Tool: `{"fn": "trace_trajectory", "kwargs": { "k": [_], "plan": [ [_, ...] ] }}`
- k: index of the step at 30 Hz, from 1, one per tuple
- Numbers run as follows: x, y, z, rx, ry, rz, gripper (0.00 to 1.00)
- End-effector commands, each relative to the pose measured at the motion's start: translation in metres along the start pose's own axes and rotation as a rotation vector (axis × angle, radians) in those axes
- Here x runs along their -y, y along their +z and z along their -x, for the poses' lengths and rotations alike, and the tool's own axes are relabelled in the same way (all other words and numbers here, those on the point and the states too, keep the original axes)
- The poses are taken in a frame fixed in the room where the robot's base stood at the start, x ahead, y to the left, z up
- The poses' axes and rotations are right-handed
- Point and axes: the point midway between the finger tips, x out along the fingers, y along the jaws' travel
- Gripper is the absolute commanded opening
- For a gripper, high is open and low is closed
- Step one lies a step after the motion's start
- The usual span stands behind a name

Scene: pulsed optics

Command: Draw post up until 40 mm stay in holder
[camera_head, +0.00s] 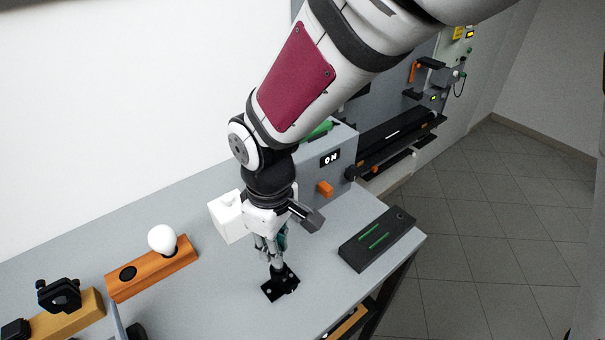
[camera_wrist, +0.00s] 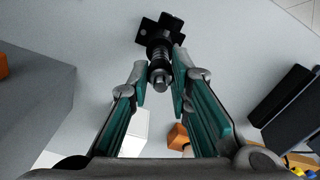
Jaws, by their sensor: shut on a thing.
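The post holder is black, with a flat foot (camera_head: 270,291) on the grey bench in the head view. In the wrist view its foot (camera_wrist: 147,30) and dark body show beyond my fingertips. The post (camera_wrist: 160,78) is a short metal rod whose end points toward the wrist camera, in line with the holder. My gripper (camera_head: 274,258) is above the holder, pointing down. In the wrist view my gripper (camera_wrist: 159,74) has its teal-padded fingers on either side of the post, shut on it. How much of the post is inside the holder is hidden.
A wooden block (camera_head: 152,270) with a white ball stands left of the holder. A black tray (camera_head: 377,242) with green strips lies to the right, near the bench edge. A grey box (camera_head: 325,180) with a display stands behind. Bare bench surrounds the holder.

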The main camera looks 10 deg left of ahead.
Motion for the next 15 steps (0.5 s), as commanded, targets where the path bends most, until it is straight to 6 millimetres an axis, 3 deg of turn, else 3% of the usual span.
{"fn": "trace_trajectory", "kwargs": {
  "k": [10, 11, 12, 13, 15],
  "plan": [
    [0.0008, -0.0002, -0.0002, 0.0, -0.001, 0.001, 0.0],
    [0.0008, -0.0002, -0.0003, 0.0, -0.001, 0.001, 0.23],
    [0.0008, -0.0002, -0.0003, 0.0, -0.001, 0.001, 0.32],
    [0.0008, -0.0002, -0.0003, 0.0, -0.001, 0.001, 0.39],
    [0.0006, -0.0001, -0.0003, 0.0, -0.001, 0.001, 0.42]
  ]
}}
